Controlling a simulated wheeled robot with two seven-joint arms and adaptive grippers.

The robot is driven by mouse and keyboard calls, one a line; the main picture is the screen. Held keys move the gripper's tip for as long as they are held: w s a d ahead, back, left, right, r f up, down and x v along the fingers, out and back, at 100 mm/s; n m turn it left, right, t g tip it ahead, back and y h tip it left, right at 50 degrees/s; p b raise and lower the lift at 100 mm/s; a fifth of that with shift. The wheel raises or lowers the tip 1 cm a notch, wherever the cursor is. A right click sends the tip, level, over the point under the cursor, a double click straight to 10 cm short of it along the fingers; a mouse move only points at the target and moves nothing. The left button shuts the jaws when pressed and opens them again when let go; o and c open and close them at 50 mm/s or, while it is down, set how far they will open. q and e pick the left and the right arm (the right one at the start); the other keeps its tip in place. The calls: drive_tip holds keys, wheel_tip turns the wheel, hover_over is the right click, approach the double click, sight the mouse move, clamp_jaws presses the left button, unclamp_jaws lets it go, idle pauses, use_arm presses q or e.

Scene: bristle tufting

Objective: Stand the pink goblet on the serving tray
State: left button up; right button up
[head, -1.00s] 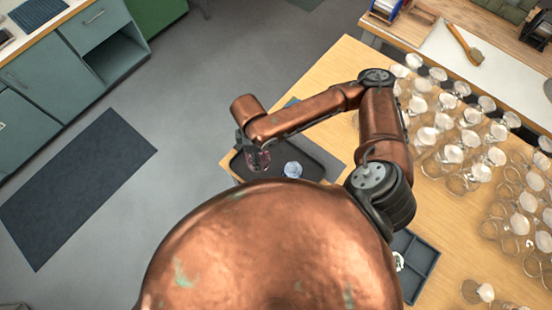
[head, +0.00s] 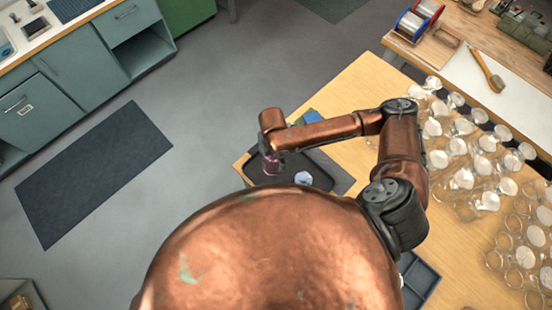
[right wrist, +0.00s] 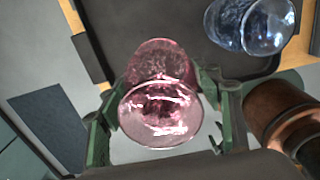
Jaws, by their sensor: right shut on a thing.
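The pink goblet (right wrist: 160,97) is between the fingers of my right gripper (right wrist: 165,118), which is shut on it. Its mouth faces the wrist camera and its far end points toward the tray. In the head view the pink goblet (head: 271,165) shows below my right gripper (head: 268,154), over the left part of the dark serving tray (head: 322,162). I cannot tell whether its foot touches the tray. The serving tray also shows in the right wrist view (right wrist: 210,62). My left gripper is not in view.
A clear bluish glass (head: 303,178) stands on the tray, right of the pink goblet; it also shows in the right wrist view (right wrist: 250,25). Many clear glasses (head: 485,165) crowd the table's right side. A grey compartment tray (head: 420,280) is near my arm.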

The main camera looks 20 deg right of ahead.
drive_tip(key=shift+w+d+f, duration=0.35)
drive_tip(key=shift+w+f, duration=0.1)
drive_tip(key=shift+f, duration=0.8)
drive_tip(key=shift+w+d+f, duration=0.35)
drive_tip(key=shift+w+f, duration=0.1)
drive_tip(key=shift+f, duration=0.75)
drive_tip(key=shift+w+d+f, duration=0.35)
drive_tip(key=shift+w+f, duration=0.1)
drive_tip(key=shift+f, duration=0.8)
drive_tip(key=shift+f, duration=0.1)
drive_tip(key=o, duration=1.4)
wheel_tip(320, 180, up, 12)
drive_tip(key=shift+r, duration=0.15)
